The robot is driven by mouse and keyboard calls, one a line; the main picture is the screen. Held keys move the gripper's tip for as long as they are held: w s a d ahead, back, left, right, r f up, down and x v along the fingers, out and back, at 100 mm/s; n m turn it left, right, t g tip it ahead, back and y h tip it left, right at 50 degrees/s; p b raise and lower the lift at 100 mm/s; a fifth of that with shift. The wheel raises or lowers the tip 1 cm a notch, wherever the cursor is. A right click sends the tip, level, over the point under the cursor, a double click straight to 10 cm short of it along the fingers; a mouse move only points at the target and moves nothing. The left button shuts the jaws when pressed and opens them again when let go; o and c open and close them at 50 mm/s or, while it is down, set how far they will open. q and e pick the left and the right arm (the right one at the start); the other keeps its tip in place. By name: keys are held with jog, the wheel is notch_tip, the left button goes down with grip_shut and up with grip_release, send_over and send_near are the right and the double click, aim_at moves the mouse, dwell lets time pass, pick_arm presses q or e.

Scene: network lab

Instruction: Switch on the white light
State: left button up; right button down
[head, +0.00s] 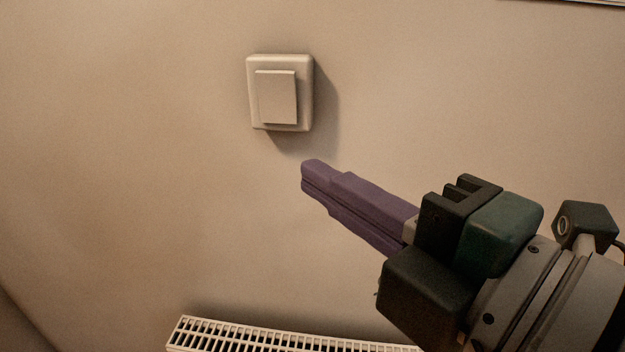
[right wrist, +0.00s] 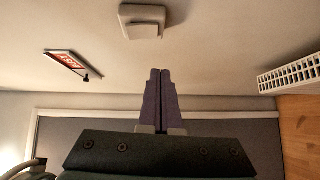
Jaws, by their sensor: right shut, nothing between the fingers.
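A white wall switch (head: 276,97) with one large rocker is mounted on the wall in the upper middle of the head view. It also shows at the top of the right wrist view (right wrist: 142,21). My right gripper (head: 312,174) has purple fingers, shut together with nothing between them. In the head view its tips are below and a little right of the switch, and appear apart from it. In the right wrist view the closed fingers (right wrist: 160,72) point up toward the switch, with a gap between. My left gripper is not in view.
A white radiator (head: 265,340) is on the wall below the switch; it also shows at the right of the right wrist view (right wrist: 290,76). A small red and white sign (right wrist: 69,63) is at the left there. The wall around the switch is clear.

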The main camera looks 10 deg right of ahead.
jog(key=v, duration=0.3)
jog(key=shift+s+f+b, duration=0.1)
jog(key=shift+f+b, duration=0.05)
jog(key=shift+b, duration=0.15)
jog(key=d+f+m+g+h+p, duration=0.3)
jog(key=d+m+h, duration=0.4)
jog(key=d+m, duration=0.3)
jog(key=s+d+f+m+g+p, duration=0.1)
jog(key=s+f+m+g+p, duration=0.35)
jog(key=s+m+g, duration=0.75)
notch_tip(320, 180, up, 37)
jog(key=s+n+t+p, duration=0.1)
jog(key=s+t+p, duration=0.1)
jog(key=p, duration=3.4)
jog(key=shift+t+h+p, duration=0.4)
jog(key=shift+t, duration=0.1)
